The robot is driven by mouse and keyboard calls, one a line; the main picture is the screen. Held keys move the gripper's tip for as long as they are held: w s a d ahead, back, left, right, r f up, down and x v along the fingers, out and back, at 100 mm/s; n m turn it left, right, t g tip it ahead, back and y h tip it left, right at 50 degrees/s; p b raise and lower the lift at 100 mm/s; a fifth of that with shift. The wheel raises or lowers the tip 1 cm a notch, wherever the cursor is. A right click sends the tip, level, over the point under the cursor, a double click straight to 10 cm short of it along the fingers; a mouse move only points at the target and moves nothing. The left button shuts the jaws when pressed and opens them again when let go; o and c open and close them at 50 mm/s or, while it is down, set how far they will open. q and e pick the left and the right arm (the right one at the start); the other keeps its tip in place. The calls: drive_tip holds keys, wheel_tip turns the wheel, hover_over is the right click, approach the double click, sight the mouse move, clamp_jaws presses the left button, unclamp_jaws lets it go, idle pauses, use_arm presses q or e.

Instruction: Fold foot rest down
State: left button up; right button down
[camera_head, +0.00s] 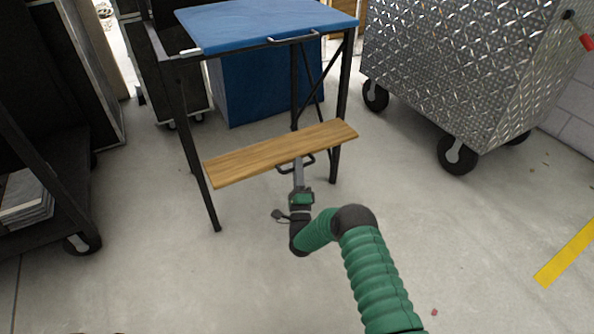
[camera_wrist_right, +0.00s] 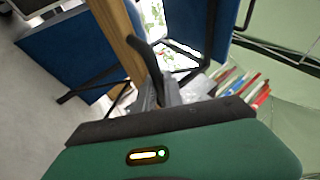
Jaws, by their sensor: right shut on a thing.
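The foot rest is a wooden board (camera_head: 270,153) set across the front legs of a tall black-framed chair with a blue seat (camera_head: 262,22). It looks roughly level, its left end nearer me. A black handle (camera_head: 312,165) hangs at its underside. My right gripper (camera_head: 298,163) reaches up to the board's near edge and is shut on the handle. In the right wrist view the board (camera_wrist_right: 122,38) runs down from the top, and the dark handle (camera_wrist_right: 145,58) meets the gripper's fingers (camera_wrist_right: 165,92). The exact grip is partly hidden there. My left gripper is not in view.
A diamond-plate metal cart (camera_head: 470,65) on black casters stands at the right. A dark shelf cart (camera_head: 40,200) stands at the left. A blue box (camera_head: 255,90) is behind the chair. The concrete floor in front is clear, with a yellow stripe (camera_head: 568,252) at right.

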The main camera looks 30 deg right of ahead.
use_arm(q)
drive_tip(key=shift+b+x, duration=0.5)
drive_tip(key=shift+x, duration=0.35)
use_arm(e)
drive_tip(key=shift+a+f+m+t, duration=0.1)
drive_tip(key=shift+f+m+t, duration=0.2)
drive_tip(key=shift+f, duration=0.1)
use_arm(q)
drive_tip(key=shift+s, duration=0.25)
use_arm(e)
drive_tip(key=shift+f, duration=0.1)
drive_tip(key=c, duration=1.5)
unclamp_jaws()
drive_tip(key=shift+h, duration=0.3)
drive_tip(key=shift+o, duration=0.2)
